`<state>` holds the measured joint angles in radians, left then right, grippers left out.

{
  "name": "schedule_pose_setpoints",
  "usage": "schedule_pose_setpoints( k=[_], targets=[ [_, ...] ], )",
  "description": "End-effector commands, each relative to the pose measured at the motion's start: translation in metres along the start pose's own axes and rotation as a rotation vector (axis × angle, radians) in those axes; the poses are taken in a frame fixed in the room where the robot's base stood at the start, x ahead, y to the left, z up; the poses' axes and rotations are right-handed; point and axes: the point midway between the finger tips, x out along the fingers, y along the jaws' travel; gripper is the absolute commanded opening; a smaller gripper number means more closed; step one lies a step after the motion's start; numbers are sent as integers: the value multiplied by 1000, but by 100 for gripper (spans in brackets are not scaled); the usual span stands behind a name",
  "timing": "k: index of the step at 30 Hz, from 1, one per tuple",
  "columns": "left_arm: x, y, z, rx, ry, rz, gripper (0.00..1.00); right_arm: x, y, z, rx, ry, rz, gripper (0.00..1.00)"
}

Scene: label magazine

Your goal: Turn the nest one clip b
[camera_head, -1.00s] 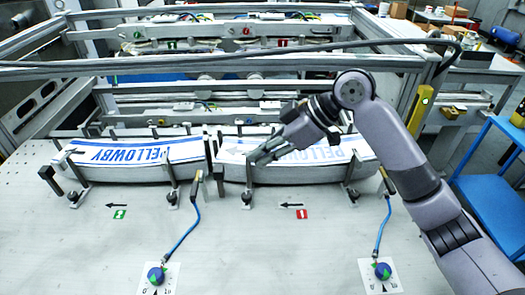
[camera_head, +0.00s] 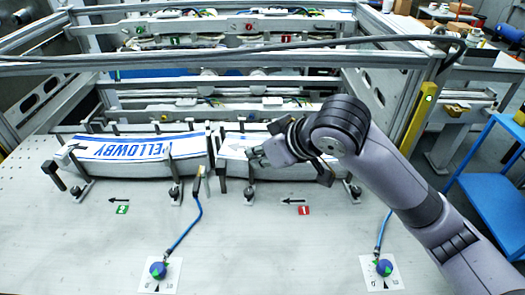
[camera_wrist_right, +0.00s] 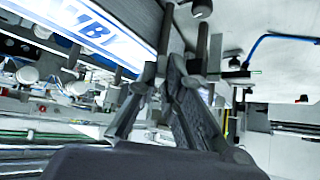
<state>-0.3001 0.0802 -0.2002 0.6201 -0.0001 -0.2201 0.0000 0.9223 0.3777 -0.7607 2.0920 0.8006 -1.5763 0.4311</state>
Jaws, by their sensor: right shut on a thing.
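The right-hand nest (camera_head: 320,192), behind the red tag, holds a white label stack (camera_head: 232,152), mostly covered by my right arm. A dark upright clip (camera_head: 249,176) with a round foot stands at its front left. My right gripper (camera_head: 256,158) comes in from the right and is shut at the top of this clip. In the right wrist view the fingers (camera_wrist_right: 163,76) close around a dark clip part, and the exact contact is hard to make out. My left gripper is not in view.
The left-hand nest holds a blue-lettered label stack (camera_head: 130,148) with its own clips (camera_head: 172,180). A red tag (camera_head: 303,210) and a green tag (camera_head: 122,209) mark the table. Blue hoses run to two blue knobs (camera_head: 158,270). Metal rails (camera_head: 200,65) cross behind. The front tabletop is mostly clear.

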Motion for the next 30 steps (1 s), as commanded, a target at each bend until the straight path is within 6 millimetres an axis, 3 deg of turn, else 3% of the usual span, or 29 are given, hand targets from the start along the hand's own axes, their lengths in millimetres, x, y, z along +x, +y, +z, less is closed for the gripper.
schedule_pose_setpoints(
  k=[15, 30],
  targets=[
    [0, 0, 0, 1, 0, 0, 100, 0, -10, -2, 215, 2, 213, 0],
    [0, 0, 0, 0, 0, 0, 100, 1, -10, -2, 245, 0, 244, 0]
  ],
)
